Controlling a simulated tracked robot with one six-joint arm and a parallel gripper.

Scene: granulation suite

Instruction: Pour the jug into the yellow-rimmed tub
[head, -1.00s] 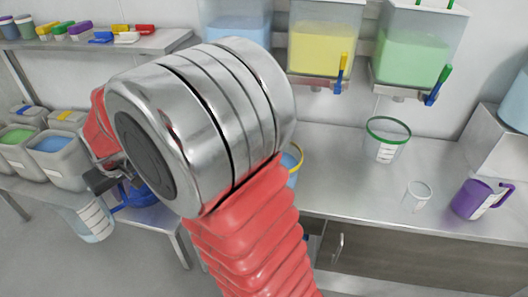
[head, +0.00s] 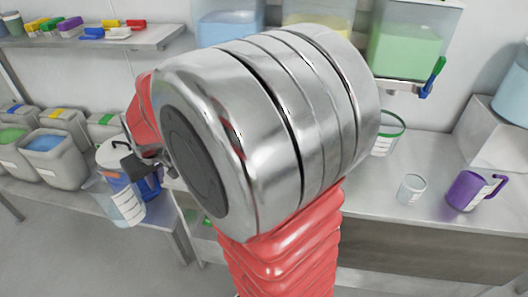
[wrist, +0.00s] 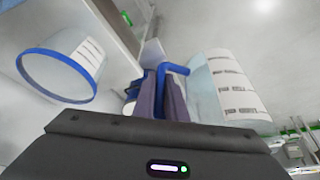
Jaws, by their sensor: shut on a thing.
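My gripper (head: 140,168) is at the left of the head view, over the floor side of the left bench. It is shut on the blue handle of the clear jug (head: 127,207), which has a white marked label. In the wrist view the dark jaws (wrist: 162,92) close around the handle, with the jug (wrist: 225,85) on the right. The jug looks roughly upright, slightly tilted; its contents look pale blue. The yellow-rimmed tub is not visible now; my arm covers that part of the bench.
A green-rimmed tub (head: 388,138), a small clear cup (head: 411,189) and a purple jug (head: 468,190) stand on the right bench. Dispensers, including a green one (head: 405,52), hang above. Several grey bins (head: 55,165) line the left bench. The wrist view shows a blue-rimmed tub (wrist: 62,72).

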